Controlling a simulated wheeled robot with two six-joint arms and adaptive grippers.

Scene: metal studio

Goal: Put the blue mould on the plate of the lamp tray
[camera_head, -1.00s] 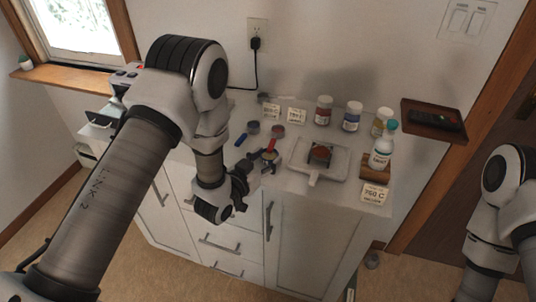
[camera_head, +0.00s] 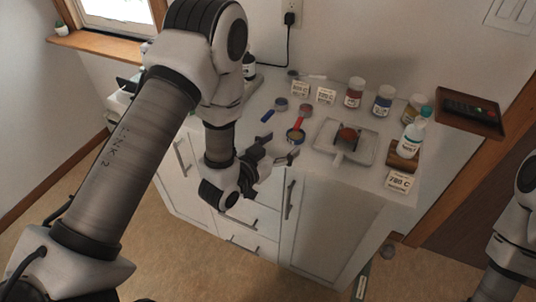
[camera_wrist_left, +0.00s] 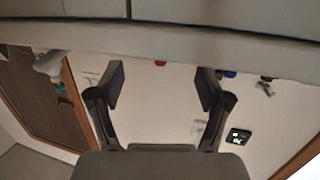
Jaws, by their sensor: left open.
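A blue-handled mould (camera_head: 268,115) with a small round cup (camera_head: 281,104) lies on the white counter, left of the middle. My right gripper is out of view.
A red-handled mould (camera_head: 304,110) and a round dish (camera_head: 296,135) lie close by. Jars (camera_head: 355,92), a white bottle (camera_head: 411,138) on a wooden block and temperature cards (camera_head: 398,181) stand around the tray.

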